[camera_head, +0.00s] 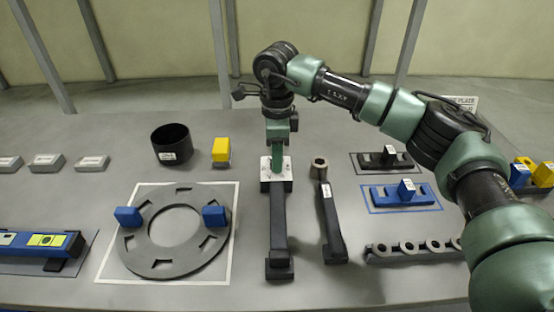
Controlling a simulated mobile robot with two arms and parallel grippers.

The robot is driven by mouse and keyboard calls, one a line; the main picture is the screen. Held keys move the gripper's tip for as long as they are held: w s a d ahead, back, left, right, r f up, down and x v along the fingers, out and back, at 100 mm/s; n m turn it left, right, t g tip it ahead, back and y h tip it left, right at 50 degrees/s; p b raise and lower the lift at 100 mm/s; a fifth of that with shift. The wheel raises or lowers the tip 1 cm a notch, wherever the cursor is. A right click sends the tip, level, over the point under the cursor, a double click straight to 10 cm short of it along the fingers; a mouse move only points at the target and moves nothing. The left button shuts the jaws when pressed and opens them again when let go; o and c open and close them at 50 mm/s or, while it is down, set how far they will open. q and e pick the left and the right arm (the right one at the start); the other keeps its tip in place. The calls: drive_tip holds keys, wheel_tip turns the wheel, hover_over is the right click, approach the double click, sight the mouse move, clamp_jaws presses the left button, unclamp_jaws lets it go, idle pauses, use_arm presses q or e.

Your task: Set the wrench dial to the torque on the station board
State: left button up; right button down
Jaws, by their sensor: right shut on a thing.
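The wrench (278,225) is a dark bar lying lengthwise on the table, with a block at its near end. At its far end is a white dial plate (265,186) with small marks too fine to read. My right gripper (276,160) points straight down over this plate and is shut on the dial's knob, which the fingers mostly hide. The station board (462,102) stands at the back right, mostly behind my right arm; only scraps of lettering show and no torque value is readable. My left gripper is not in view.
Right of the wrench lies a dark tool (332,225) with a ring end. Left is a grey slotted ring plate (148,246) with two blue blocks. A black cup (172,145) and yellow block (221,150) stand behind. The front centre is clear.

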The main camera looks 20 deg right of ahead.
drive_tip(key=shift+n, duration=0.4)
drive_tip(key=c, duration=1.1)
unclamp_jaws()
wheel_tip(320, 180, up, 8)
drive_tip(key=shift+f+b, duration=0.1)
drive_tip(key=shift+b, duration=0.6)
